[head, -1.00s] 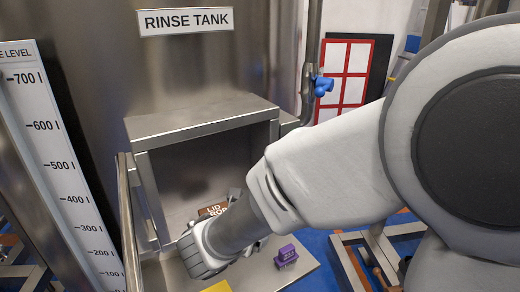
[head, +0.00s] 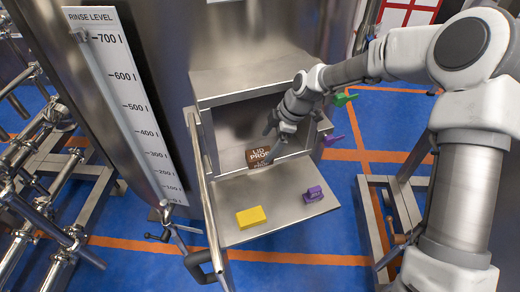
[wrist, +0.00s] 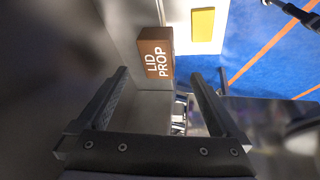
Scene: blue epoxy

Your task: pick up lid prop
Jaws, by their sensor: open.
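The lid prop (head: 259,156) is a brown block with white "LID PROP" lettering. It sits at the front of the open steel box, by the inner edge of the shelf. My gripper (head: 275,128) is open and empty, just above the lid prop in the head view. In the wrist view, the lid prop (wrist: 155,58) lies ahead of my gripper (wrist: 159,73), lined up with the gap between the two dark fingers. No contact shows.
A yellow block (head: 251,217) and a purple block (head: 314,194) rest on the steel shelf (head: 285,214). The yellow block (wrist: 203,24) also shows in the wrist view. The box's steel walls and top (head: 250,80) surround the opening closely. A vertical handrail (head: 205,200) stands at the left.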

